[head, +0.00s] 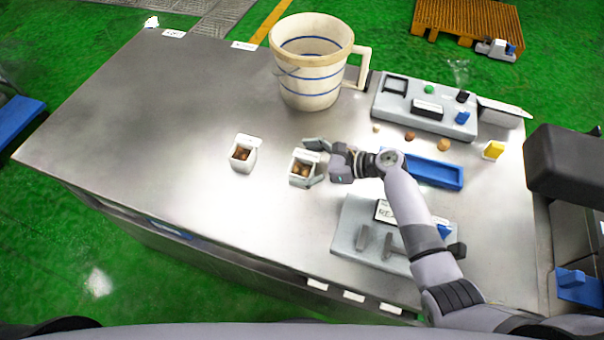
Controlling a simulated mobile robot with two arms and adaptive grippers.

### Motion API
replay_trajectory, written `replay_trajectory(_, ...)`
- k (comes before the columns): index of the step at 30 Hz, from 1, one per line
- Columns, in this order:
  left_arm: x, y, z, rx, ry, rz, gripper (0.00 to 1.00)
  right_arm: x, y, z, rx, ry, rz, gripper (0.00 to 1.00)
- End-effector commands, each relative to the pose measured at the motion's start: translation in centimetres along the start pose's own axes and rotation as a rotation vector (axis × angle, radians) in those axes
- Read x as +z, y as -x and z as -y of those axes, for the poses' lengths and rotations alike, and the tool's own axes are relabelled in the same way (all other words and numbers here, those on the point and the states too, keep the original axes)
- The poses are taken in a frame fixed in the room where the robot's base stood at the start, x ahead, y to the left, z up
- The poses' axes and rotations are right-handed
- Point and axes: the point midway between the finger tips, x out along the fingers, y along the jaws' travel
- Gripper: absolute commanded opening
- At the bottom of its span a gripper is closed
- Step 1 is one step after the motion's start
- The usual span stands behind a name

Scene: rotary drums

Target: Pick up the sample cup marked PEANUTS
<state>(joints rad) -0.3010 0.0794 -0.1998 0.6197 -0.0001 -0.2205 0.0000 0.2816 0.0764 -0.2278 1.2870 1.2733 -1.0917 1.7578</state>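Two small white sample cups with brown contents stand on the steel table: a left cup (240,163) and a right cup (296,179). Any marking on them is too small to read, so I cannot tell which says PEANUTS. My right gripper (313,163) is at the right cup with its fingers spread, one behind the cup and one at its right front side. I cannot see clear contact between the fingers and the cup. The right cup looks upright and on or very near the table. My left gripper is not in view.
A large cream bucket (310,77) with blue bands stands behind the cups. A grey control panel (400,104), a blue tray (436,173), small round pieces and a second grey box (352,233) fill the right side. The table's left side (140,110) is clear.

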Motion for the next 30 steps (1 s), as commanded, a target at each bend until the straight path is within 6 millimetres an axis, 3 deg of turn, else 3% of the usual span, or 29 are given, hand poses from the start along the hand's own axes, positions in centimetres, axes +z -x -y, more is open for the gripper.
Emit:
replay_trajectory(19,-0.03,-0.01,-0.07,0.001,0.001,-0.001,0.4,-0.04,0.02,-0.01,0.0,0.0,0.0,0.4)
replay_trajectory(30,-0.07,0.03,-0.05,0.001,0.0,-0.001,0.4,0.59,0.25,0.04,0.0,0.003,0.001,0.4)
